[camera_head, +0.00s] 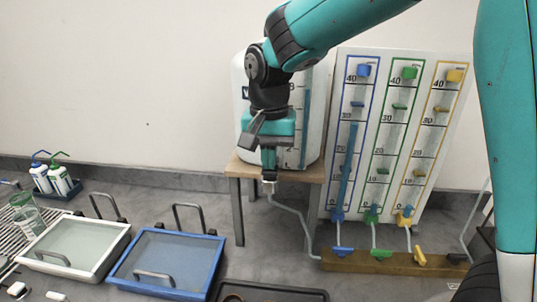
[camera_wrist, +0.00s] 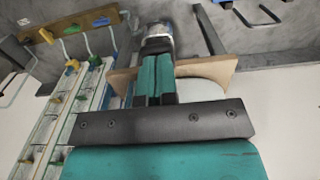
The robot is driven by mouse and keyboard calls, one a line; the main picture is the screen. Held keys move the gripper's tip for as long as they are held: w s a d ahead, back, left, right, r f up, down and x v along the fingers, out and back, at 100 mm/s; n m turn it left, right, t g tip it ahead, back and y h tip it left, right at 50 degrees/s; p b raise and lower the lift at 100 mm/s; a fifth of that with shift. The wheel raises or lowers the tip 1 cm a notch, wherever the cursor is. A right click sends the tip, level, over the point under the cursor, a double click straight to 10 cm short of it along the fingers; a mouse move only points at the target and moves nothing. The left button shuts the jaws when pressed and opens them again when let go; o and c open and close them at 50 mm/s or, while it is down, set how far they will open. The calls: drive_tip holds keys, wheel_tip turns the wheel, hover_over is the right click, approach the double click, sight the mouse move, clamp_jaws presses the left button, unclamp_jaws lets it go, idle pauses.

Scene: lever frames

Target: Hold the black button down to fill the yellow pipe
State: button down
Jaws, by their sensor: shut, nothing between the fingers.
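The yellow pipe (camera_head: 432,140) is the right one of three scaled pipes on a white board. I see no clear liquid column in it. A yellow lever (camera_head: 420,256) sits on the wooden bar (camera_head: 360,262) below; it also shows in the wrist view (camera_wrist: 45,35). A small dark piece, probably the black button (camera_head: 457,258), is at the bar's right end, partly beside my arm. My gripper (camera_head: 269,187) is shut and empty, pointing down in front of the tank's stool, left of the board. Its closed fingers also show in the wrist view (camera_wrist: 157,72).
Blue (camera_head: 343,251) and green (camera_head: 380,254) levers share the bar. The blue pipe (camera_head: 347,170) shows a blue column. A white tank (camera_head: 316,130) stands on a wooden stool (camera_head: 232,168). Blue (camera_head: 168,262) and white (camera_head: 75,242) lidded boxes and bottles (camera_head: 60,180) are left.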

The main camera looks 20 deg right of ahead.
drive_tip(key=shift+f+b, duration=0.65)
drive_tip(key=shift+f, duration=0.25)
drive_tip(key=shift+s+f, duration=0.25)
drive_tip(key=shift+f, duration=0.25)
idle(0.8)
drive_tip(key=r+p, duration=0.1)
drive_tip(key=r, duration=0.1)
drive_tip(key=r+p, duration=0.3)
drive_tip(key=r, duration=0.1)
drive_tip(key=shift+w+r+p, duration=0.25)
drive_tip(key=shift+r+p, duration=0.05)
drive_tip(key=shift+p, duration=0.1)
wheel_tip(320, 180, up, 9)
drive_tip(key=b, duration=0.3)
drive_tip(key=shift+b, duration=0.3)
drive_tip(key=shift+w, duration=0.1)
idle(0.6)
